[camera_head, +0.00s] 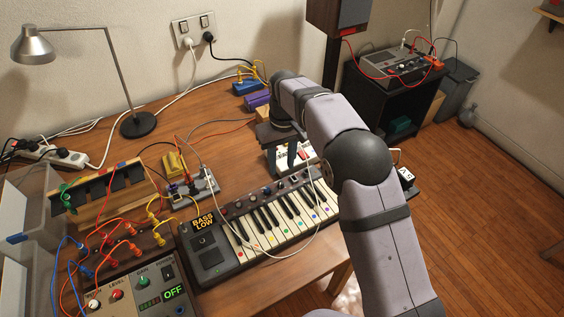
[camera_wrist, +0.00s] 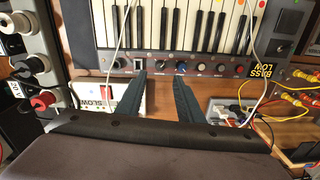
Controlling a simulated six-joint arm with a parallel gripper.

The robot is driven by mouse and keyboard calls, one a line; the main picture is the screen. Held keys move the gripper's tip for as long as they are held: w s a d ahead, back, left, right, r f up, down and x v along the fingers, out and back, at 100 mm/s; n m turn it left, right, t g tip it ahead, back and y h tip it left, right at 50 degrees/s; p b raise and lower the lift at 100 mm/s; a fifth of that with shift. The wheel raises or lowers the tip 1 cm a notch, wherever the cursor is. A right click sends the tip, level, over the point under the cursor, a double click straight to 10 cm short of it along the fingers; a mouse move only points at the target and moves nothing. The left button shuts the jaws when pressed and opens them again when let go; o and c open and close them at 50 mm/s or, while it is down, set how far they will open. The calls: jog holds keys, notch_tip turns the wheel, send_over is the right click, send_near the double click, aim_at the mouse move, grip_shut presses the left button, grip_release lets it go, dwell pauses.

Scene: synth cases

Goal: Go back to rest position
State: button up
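My gripper (camera_head: 282,156) hangs over the desk just behind the keyboard (camera_head: 262,222), beside a white box with a red part (camera_head: 306,153). In the wrist view, its two dark fingers (camera_wrist: 158,80) are spread apart with nothing between them. The keyboard's knob row (camera_wrist: 190,66) is just beyond the fingertips. My arm reaches in from the lower right of the head view and hides part of the keyboard's right side.
A lamp (camera_head: 140,124), a cable rack (camera_head: 105,190), a yellow block (camera_head: 174,163) and a device reading OFF (camera_head: 148,290) stand on the desk (camera_head: 205,108). Loose cables cross it, including a white one over the keyboard. A black cabinet (camera_head: 385,105) stands beyond. Open floor (camera_head: 500,200) is at right.

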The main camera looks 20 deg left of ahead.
jog(key=s+d+r+m+p, duration=0.1)
jog(key=s+d+r+m, duration=0.15)
jog(key=d, duration=0.65)
jog(key=s+d+r+m, duration=0.2)
jog(key=s+d, duration=0.2)
jog(key=d, duration=0.6)
jog(key=s+d+f+m, duration=0.1)
jog(key=s+d, duration=0.5)
jog(key=s, duration=0.2)
jog(key=s+d+f+m, duration=0.1)
jog(key=s+d+m, duration=0.1)
jog(key=s+d, duration=0.3)
jog(key=s+p, duration=0.1)
jog(key=s, duration=0.2)
jog(key=shift+s+d, duration=0.35)
jog(key=shift+d, duration=0.05)
